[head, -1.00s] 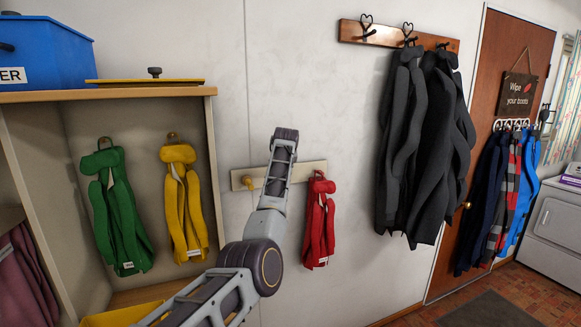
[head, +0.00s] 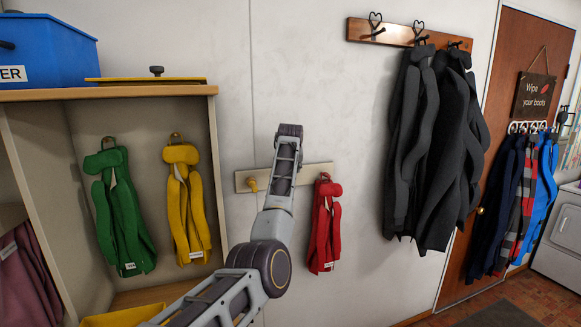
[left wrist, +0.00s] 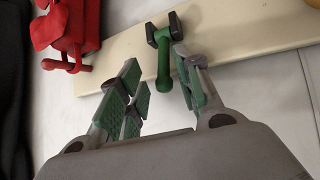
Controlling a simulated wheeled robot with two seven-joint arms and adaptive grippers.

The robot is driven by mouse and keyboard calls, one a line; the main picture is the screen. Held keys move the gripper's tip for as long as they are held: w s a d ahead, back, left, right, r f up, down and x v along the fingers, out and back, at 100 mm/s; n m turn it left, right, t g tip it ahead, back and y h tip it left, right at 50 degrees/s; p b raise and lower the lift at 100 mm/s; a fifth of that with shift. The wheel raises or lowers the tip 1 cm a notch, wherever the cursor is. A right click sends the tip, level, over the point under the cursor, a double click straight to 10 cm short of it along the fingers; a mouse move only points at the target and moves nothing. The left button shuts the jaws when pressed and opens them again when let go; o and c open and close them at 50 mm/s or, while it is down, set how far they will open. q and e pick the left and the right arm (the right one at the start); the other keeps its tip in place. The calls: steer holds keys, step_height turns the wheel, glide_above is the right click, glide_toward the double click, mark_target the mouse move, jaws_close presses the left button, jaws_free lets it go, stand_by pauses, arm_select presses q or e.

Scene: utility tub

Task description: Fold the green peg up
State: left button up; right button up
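The green peg (left wrist: 163,72) is on a cream board (left wrist: 235,32), held in a dark bracket, in the left wrist view. Its rounded end points toward the bottom of that picture. My left gripper (left wrist: 158,62) is open, with green-padded fingers on either side of the peg and visible gaps; I see no contact. In the head view the board (head: 245,182) is partly covered by my left arm, which hides the green peg and the left gripper's fingers. My right gripper is in no view.
A yellow peg (head: 252,184) is at the board's left end. A red jacket (head: 325,230) hangs at its right end, close to my arm. Grey coats (head: 432,150) hang further right. A cubby with green (head: 122,215) and yellow (head: 186,210) jackets stands left.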

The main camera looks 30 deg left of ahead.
arm_select(q)
steer(key=shift+s+a, duration=0.1)
steer(key=shift+a, duration=0.05)
steer(key=v, duration=1.2)
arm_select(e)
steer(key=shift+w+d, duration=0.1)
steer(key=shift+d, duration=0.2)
arm_select(q)
steer(key=shift+f, duration=0.1)
